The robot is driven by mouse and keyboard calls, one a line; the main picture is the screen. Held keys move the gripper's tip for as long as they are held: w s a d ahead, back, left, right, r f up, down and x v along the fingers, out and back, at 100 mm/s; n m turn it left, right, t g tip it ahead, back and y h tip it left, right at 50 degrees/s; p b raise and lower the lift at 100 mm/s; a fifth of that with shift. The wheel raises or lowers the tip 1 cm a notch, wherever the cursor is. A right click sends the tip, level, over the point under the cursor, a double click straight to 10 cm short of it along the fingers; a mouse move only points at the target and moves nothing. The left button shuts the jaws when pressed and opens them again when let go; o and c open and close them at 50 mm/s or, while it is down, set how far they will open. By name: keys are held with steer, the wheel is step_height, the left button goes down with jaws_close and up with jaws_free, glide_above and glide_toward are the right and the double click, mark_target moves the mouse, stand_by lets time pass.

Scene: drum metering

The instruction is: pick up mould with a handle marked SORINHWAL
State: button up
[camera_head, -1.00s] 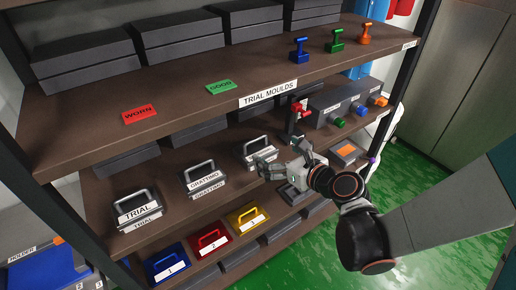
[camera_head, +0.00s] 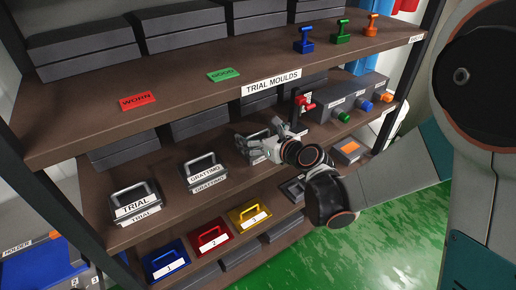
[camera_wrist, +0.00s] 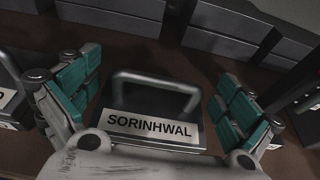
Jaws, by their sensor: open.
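The mould marked SORINHWAL is a dark block with a grey bar handle (camera_wrist: 156,80) and a white label (camera_wrist: 150,131) in the wrist view. It stands on the middle shelf. My gripper (camera_wrist: 158,100) is open, with a teal-padded finger on each side of the mould and a gap to the handle on both sides. In the head view my gripper (camera_head: 262,141) is over this mould and hides most of it; a strip of its label (camera_head: 257,158) shows.
Left along the shelf stand the GRATTINO mould (camera_head: 204,172) and the TRIAL mould (camera_head: 133,200). The upper shelf (camera_head: 180,92) overhangs from behind. Dark blocks (camera_wrist: 228,28) stand behind the mould. A red-handled lever (camera_head: 304,103) stands to the right.

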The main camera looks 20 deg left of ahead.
steer(key=c, duration=1.9)
steer(key=shift+r, duration=0.1)
steer(key=shift+c, duration=0.5)
steer(key=shift+r, duration=0.1)
